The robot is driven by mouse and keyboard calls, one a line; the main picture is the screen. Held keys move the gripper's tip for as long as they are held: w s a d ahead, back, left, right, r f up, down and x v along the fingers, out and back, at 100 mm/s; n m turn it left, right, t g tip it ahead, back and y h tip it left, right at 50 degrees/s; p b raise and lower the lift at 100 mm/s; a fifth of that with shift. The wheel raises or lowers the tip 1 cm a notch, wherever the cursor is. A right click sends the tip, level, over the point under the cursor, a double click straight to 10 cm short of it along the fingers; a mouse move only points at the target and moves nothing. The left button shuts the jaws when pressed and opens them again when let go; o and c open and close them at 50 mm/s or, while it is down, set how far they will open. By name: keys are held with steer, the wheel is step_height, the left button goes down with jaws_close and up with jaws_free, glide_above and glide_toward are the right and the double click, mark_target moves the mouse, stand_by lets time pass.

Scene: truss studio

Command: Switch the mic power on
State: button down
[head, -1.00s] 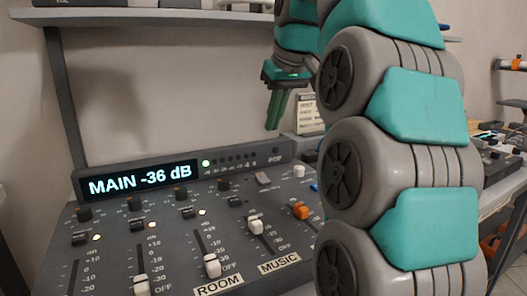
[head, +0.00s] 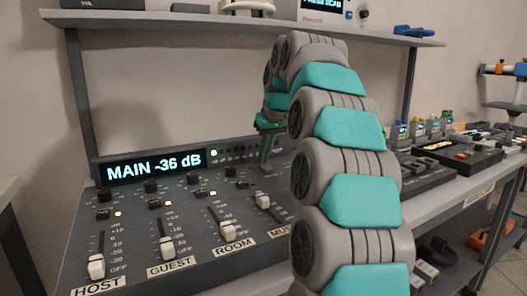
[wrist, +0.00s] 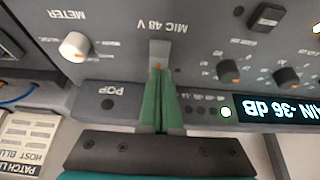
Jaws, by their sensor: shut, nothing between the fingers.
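The mixing console (head: 190,232) stands on the bench with a lit display (head: 153,167) reading "MAIN -36 dB". In the wrist view, which is upside down, the "MIC 48 V" label (wrist: 165,27) is beside a small grey switch (wrist: 160,47). My gripper (wrist: 158,70) is shut and empty, its green fingers together, with the tips right at this switch. I cannot tell whether they touch it. The fingertips partly hide the switch, and its position is unclear. In the head view my gripper (head: 266,160) is low over the console's rear, partly behind my arm.
Next to the switch are a white METER knob (wrist: 75,45), a black knob (wrist: 229,70) and a black button (wrist: 265,16). White faders (head: 167,246) line the console's front. A shelf (head: 230,25) runs above. More equipment (head: 457,153) stands to the right.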

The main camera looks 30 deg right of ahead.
stand_by(0.3)
steer(key=shift+w+f, duration=0.25)
steer(key=shift+f, duration=0.05)
steer(key=shift+s+r, duration=0.1)
steer(key=shift+s, duration=0.7)
